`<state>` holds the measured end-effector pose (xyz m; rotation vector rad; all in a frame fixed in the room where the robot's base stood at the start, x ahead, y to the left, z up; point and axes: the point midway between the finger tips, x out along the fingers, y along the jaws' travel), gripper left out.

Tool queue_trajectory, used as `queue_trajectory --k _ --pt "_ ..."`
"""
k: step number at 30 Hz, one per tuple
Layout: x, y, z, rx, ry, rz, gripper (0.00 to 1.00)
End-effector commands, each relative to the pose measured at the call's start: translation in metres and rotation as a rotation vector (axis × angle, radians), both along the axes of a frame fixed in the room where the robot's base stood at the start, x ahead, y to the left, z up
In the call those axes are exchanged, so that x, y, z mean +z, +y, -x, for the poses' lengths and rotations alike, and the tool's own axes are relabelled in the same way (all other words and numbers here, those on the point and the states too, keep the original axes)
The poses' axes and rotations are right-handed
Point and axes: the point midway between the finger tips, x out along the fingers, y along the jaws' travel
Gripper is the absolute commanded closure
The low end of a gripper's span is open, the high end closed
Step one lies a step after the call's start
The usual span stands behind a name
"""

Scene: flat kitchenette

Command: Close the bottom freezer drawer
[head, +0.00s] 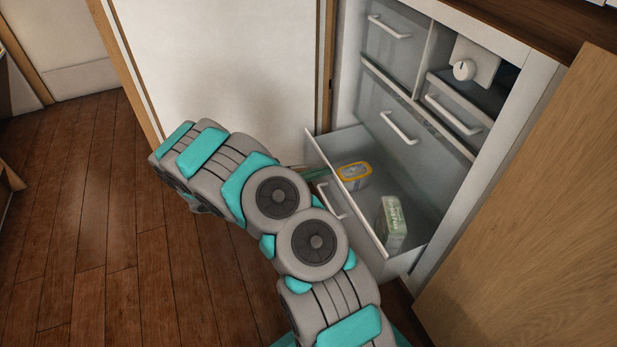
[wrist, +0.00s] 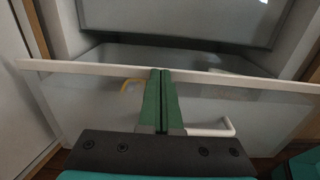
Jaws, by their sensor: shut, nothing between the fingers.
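The bottom freezer drawer (head: 375,222) is pulled out of the freezer, its translucent front facing my arm. Its front panel with a white top rim (wrist: 80,69) spans the wrist view, and its white handle (wrist: 212,130) shows to the right of my fingers; the handle also shows in the head view (head: 332,203). My gripper (wrist: 160,72) is shut and empty, its green fingertips overlapping the drawer's top rim in the wrist view. In the head view my gripper (head: 318,174) is at the outer side of the drawer front, partly hidden by my arm. I cannot tell whether it touches.
A yellow-rimmed container (head: 354,176) and a green-and-white package (head: 393,222) lie in the drawer. The drawers above (head: 400,128) are shut. An open white door (head: 225,70) stands left and a wooden panel (head: 540,210) right. The wooden floor (head: 80,230) at left is clear.

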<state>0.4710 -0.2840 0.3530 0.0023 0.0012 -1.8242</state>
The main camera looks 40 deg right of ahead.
Motion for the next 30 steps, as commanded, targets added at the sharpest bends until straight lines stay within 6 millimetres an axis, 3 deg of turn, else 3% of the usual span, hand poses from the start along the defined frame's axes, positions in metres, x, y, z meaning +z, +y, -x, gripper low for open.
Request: queue_trajectory --k 6,15,21,30 --pt "-0.001 -0.054 0.016 -0.005 0.001 0.005 1.00" --pt "-0.001 -0.110 0.030 -0.004 0.002 0.004 1.00" --pt "-0.001 -0.130 0.034 -0.001 0.001 0.002 1.00" --pt "0.000 -0.137 0.036 0.000 0.001 0.002 1.00"
